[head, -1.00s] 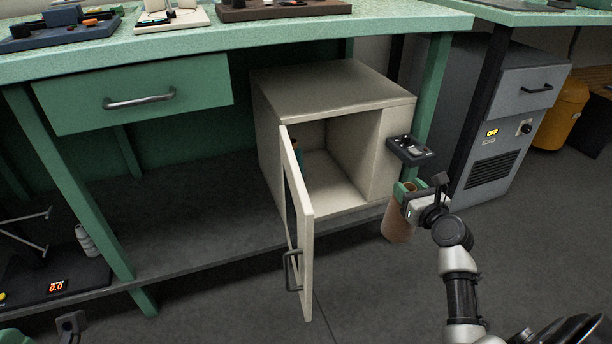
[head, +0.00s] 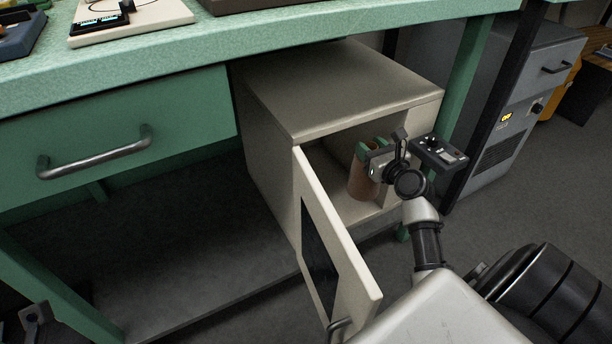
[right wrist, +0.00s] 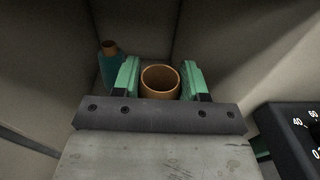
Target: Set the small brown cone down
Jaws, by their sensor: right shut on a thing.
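The small brown cone (head: 361,184) is upright inside the mouth of the beige cabinet (head: 340,90); its open rim (right wrist: 160,80) shows in the right wrist view. My right gripper (head: 374,152) is shut on it, one green finger on each side, as the wrist view also shows (right wrist: 160,82). I cannot tell whether the cone's base touches the cabinet floor. A dark part of what looks like my left gripper (head: 32,318) shows at the lower left edge; its fingers are not visible.
The cabinet door (head: 335,250) hangs open on the left. A small dark control box (head: 438,153) is beside the opening at right.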

